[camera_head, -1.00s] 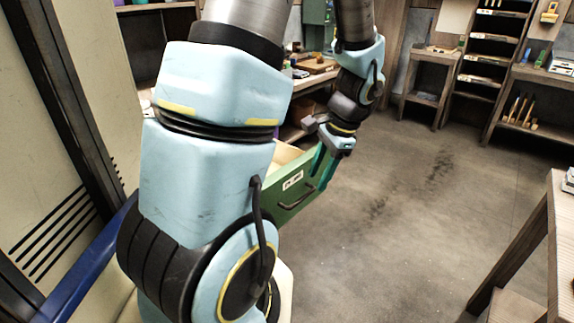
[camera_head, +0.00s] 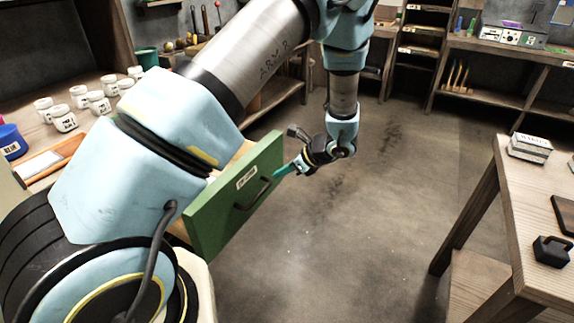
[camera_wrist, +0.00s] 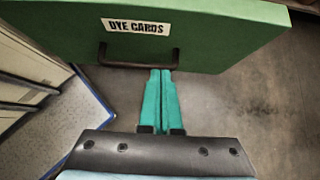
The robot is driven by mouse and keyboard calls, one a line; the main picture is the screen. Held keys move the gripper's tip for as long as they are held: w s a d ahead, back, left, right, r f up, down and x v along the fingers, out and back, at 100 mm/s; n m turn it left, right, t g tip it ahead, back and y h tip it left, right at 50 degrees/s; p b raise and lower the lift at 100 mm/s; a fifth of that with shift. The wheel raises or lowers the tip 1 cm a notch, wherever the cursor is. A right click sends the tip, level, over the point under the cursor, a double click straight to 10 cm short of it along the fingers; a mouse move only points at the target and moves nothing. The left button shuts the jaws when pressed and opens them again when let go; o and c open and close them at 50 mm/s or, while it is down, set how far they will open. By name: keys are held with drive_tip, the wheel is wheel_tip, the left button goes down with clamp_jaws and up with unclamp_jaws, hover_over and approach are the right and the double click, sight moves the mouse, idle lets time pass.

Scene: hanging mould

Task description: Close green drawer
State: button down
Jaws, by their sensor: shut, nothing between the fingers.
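The green drawer (camera_head: 222,205) stands pulled out, its green front facing right, with a dark bar handle and a white label. In the wrist view the drawer front (camera_wrist: 215,35) fills the top, with the label "DYE CARDS" and the dark handle (camera_wrist: 138,56) below it. My gripper (camera_head: 278,173) has teal fingers, shut and empty, near the right part of the drawer front. In the wrist view my gripper (camera_wrist: 161,75) has its fingertips close to the handle's right part. I cannot tell whether they touch. My arm hides much of the drawer's body.
A bench with several white jars (camera_head: 64,118) and a blue container (camera_head: 11,141) is at the left. A wooden table (camera_head: 535,190) with a box and a black block is at the right. The floor (camera_head: 350,235) between is clear.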

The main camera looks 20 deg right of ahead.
sight(255, 176)
drive_tip(key=w+a+f, duration=0.1)
drive_tip(key=w, duration=0.1)
drive_tip(key=w+a+f+p, duration=0.1)
drive_tip(key=a, duration=0.1)
drive_tip(key=shift+w+a+f, duration=0.15)
drive_tip(key=shift+w+a, duration=0.1)
drive_tip(key=shift+w, duration=0.1)
drive_tip(key=shift+w+a+f+p, duration=0.15)
drive_tip(key=shift+w+a+p, duration=0.3)
drive_tip(key=shift+w, duration=0.1)
drive_tip(key=shift+w+a, duration=0.1)
drive_tip(key=w+a+b, duration=0.1)
drive_tip(key=w+a, duration=2.5)
drive_tip(key=w, duration=0.1)
drive_tip(key=shift+w+b, duration=0.15)
drive_tip(key=shift+b, duration=0.2)
